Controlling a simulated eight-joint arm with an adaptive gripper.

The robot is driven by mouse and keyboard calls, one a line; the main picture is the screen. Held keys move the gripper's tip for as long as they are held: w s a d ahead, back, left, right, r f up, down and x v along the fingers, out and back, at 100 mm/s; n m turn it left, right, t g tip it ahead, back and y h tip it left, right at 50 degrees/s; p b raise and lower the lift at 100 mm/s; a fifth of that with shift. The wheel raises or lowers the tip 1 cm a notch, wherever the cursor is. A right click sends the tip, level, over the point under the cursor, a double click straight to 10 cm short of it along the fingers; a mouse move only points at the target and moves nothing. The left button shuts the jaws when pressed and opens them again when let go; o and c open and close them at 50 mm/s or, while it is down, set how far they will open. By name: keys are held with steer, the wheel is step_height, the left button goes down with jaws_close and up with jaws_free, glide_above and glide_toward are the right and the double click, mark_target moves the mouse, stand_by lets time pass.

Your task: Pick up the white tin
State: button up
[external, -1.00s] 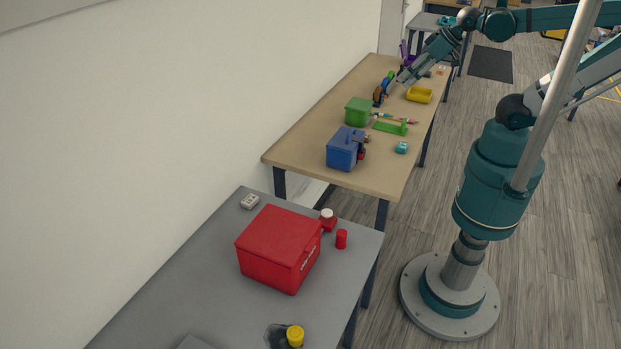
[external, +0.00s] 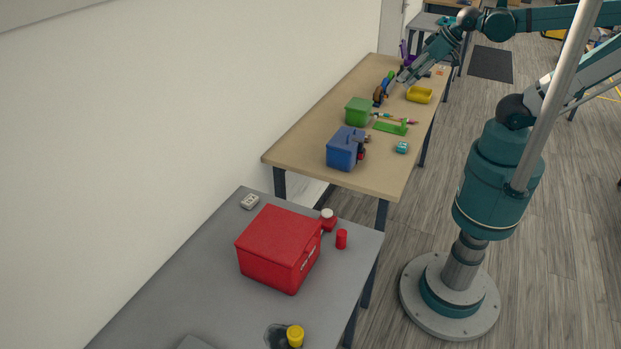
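I cannot make out a white tin for certain. A small whitish box-like item (external: 250,202) lies on the grey table's far left part, but I cannot tell whether it is a tin. My gripper (external: 401,81) is over the far part of the wooden table, pointing down and left, beside a standing blue, green and orange item (external: 382,89). It is small and partly merged with the things behind it, so its opening and anything between its fingers cannot be made out.
The wooden table (external: 297,152) holds a blue box (external: 342,150), a green box (external: 358,112), a yellow tray (external: 419,95) and a small teal item (external: 402,147). The nearer grey table (external: 190,275) holds a red box (external: 275,250) and small red containers. A wall borders the left.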

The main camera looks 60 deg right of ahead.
steer(key=shift+o, duration=0.5)
steer(key=w+a+r+n+g+y, duration=0.15)
steer(key=w+a+n, duration=0.25)
steer(key=w+a, duration=0.65)
steer(key=w+a+r+n+g+h, duration=0.1)
steer(key=w+a+n+g, duration=0.15)
steer(key=w+a, duration=0.8)
steer(key=w+a+f+n+g, duration=0.2)
steer(key=w+a+f+n, duration=0.5)
steer(key=w+a+f, duration=0.9)
steer(key=w+a+f+n, duration=0.1)
steer(key=a+f, duration=0.3)
steer(key=a, duration=0.1)
steer(key=w+a+f+n, duration=0.1)
steer(key=a+f, duration=0.3)
steer(key=a, duration=0.1)
steer(key=w+a+f+n+g, duration=0.1)
steer(key=w+a+f, duration=0.1)
steer(key=a+f, duration=0.3)
steer(key=shift+w+a, duration=0.1)
steer(key=shift+a, duration=0.15)
steer(key=shift+a+f+n, duration=0.25)
steer(key=shift+f, duration=0.15)
